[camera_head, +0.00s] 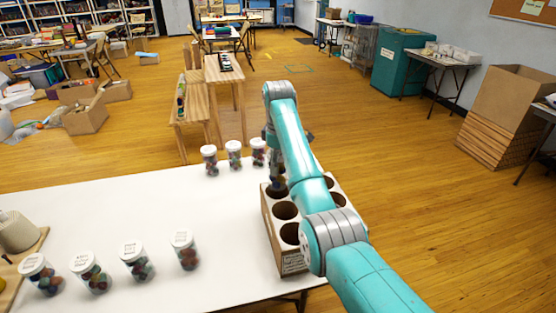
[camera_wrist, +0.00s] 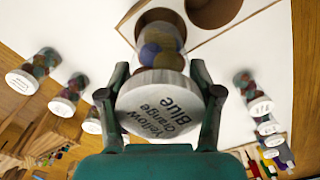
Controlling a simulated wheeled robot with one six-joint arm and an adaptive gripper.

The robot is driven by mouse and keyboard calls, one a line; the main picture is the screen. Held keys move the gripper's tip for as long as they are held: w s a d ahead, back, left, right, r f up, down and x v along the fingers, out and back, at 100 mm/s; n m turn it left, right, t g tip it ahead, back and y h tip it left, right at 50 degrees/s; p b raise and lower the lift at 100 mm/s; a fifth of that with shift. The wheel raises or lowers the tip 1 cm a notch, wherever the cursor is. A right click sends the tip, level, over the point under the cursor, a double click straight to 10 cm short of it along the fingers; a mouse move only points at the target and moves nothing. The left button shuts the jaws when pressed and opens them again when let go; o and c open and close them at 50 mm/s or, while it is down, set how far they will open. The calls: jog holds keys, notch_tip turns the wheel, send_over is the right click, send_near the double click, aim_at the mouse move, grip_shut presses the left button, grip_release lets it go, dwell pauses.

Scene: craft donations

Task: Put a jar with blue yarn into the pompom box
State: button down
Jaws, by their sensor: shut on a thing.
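My gripper (camera_wrist: 160,98) is shut on a jar (camera_wrist: 160,62) with a white lid reading "Blue", "Orange" and "Yellow". Blue and orange-brown balls show through its clear side. In the head view the held jar (camera_head: 278,186) is at the far left hole of the pompom box (camera_head: 271,232), mostly behind my arm. The wrist view shows the jar's far end over or inside a round hole of the box (camera_wrist: 200,42); how deep it sits I cannot tell. The box is an open-holed beige carton with a label, at the table's right end.
Three lidded jars (camera_head: 234,154) stand in a row along the far table edge, left of the box. Several more jars (camera_head: 137,262) stand along the near side. A wooden board with a beige cone (camera_head: 17,232) is at the left. The white table's (camera_head: 150,205) middle is clear.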

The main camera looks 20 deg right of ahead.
aim_at(278, 184)
jog(key=shift+f, duration=4.5)
jog(key=shift+c, duration=0.6)
grip_release()
notch_tip(278, 184, up, 8)
jog(key=shift+f, duration=0.25)
jog(key=shift+s, duration=0.1)
